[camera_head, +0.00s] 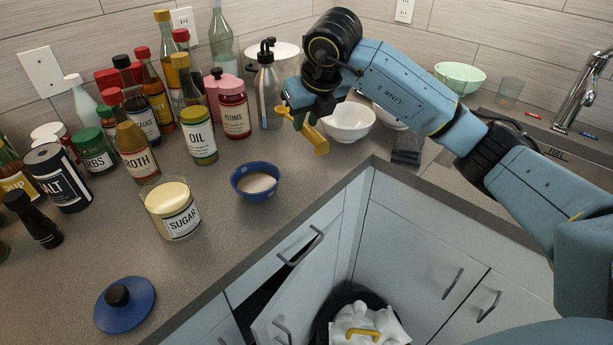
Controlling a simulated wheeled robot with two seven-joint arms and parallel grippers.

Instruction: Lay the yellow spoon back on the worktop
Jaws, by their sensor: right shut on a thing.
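The yellow spoon (315,139) is in my right gripper (297,113), held above the worktop (300,165) in front of the white bowl. Its thicker end points down and to the right, and a small yellow part shows left of the jaws. My right gripper is shut on the spoon; the arm and jaws hide part of it. The gap between spoon and worktop is hard to judge. My left gripper is not in view.
A blue bowl (257,182), sugar jar (172,209) and blue lid (124,304) stand on the left worktop, with crowded bottles behind. White bowls (349,122) stand near the spoon. Below the front edge, a cabinet door (300,301) hangs open beside a filled bin (341,317).

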